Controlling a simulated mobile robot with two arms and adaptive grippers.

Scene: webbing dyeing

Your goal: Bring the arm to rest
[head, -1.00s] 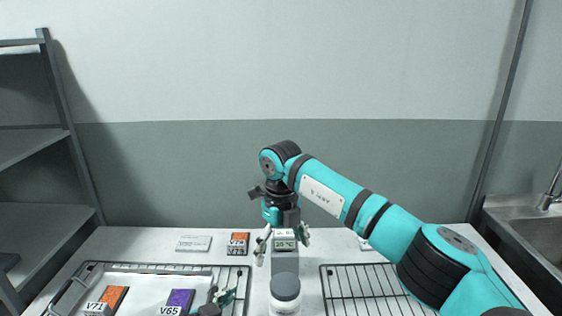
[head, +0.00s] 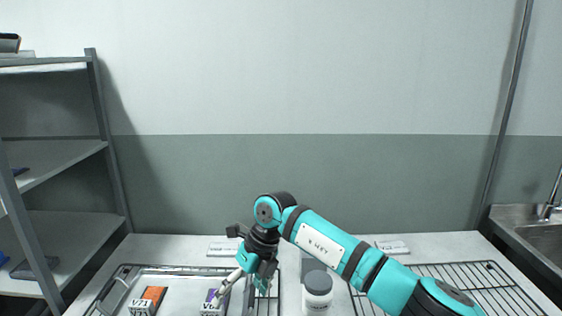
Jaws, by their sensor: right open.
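My right gripper (head: 247,284) points down from the end of my teal right arm, which reaches in from the lower right. Its jaws are open, and it hangs near the right side of the tray (head: 185,281), in front of the purple-topped block (head: 210,308) from this view. That block's label is partly covered and begins "V6". I cannot tell whether the gripper touches it. My left gripper does not clearly show.
An orange block (head: 153,295) labelled V71 lies on the tray. A white jar with a grey lid (head: 318,290) stands right of the gripper. A wire rack (head: 490,280) lies farther right, before a sink (head: 535,228). Shelves (head: 75,225) stand left. White label cards lie at the back.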

